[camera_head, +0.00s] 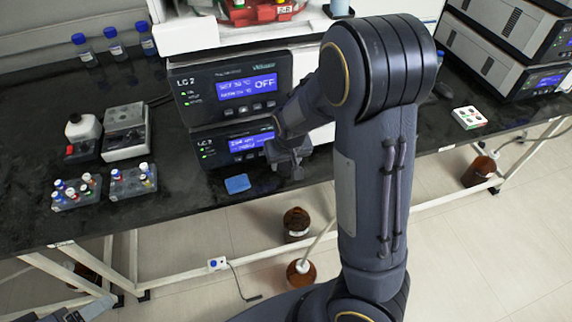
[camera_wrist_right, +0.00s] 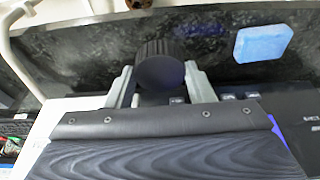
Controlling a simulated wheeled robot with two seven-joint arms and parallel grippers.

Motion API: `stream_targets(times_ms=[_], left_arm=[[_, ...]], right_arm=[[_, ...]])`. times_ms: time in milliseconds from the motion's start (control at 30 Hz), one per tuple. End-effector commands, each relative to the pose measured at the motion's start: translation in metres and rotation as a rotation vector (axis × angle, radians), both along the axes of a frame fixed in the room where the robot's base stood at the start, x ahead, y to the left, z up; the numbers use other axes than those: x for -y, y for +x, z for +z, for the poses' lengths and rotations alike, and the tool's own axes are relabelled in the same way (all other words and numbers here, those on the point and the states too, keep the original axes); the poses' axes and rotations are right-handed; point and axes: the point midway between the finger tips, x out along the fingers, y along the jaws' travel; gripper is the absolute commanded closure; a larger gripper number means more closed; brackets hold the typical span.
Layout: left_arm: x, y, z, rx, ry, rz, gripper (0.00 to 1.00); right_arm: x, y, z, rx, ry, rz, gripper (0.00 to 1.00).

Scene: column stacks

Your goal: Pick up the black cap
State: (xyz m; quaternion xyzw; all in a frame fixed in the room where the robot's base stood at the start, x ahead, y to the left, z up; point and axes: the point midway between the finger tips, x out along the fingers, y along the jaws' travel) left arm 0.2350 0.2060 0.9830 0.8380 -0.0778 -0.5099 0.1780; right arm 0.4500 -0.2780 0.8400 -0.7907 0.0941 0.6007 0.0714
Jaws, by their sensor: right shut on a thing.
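The black cap (camera_wrist_right: 160,66) is round with a ribbed side. In the right wrist view it sits between the two pale fingers of my right gripper (camera_wrist_right: 161,86), which is shut on it. In the head view my right gripper (camera_head: 290,162) is in front of the lower LC 2 unit, above the bench's front part. The cap is too dark and small there to tell apart from the gripper. A grey part of my left gripper (camera_head: 75,314) shows at the bottom left edge, cut off, so its jaws cannot be judged.
A blue sponge (camera_head: 237,184) lies on the black bench (camera_head: 200,198), also seen in the wrist view (camera_wrist_right: 263,42). Two stacked LC 2 units (camera_head: 235,90) stand behind. Vial racks (camera_head: 76,193) stand to the left. Brown bottles (camera_head: 296,222) stand below the bench edge.

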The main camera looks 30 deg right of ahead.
Motion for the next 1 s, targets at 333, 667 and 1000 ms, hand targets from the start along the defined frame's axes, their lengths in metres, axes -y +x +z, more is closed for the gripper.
stream_targets(times_ms=[333,667,1000], left_arm=[[0.000,0.000,0.038,0.000,0.000,0.000,0.28],[0.000,0.000,0.059,0.000,0.000,0.000,0.28],[0.000,0.000,0.060,0.000,0.000,0.000,0.28]], right_arm=[[-0.051,-0.059,0.071,-0.001,0.003,0.011,0.73],[-0.080,-0.097,0.089,-0.001,0.001,0.004,0.73],[-0.085,-0.103,0.090,-0.001,0.001,0.000,0.73]])
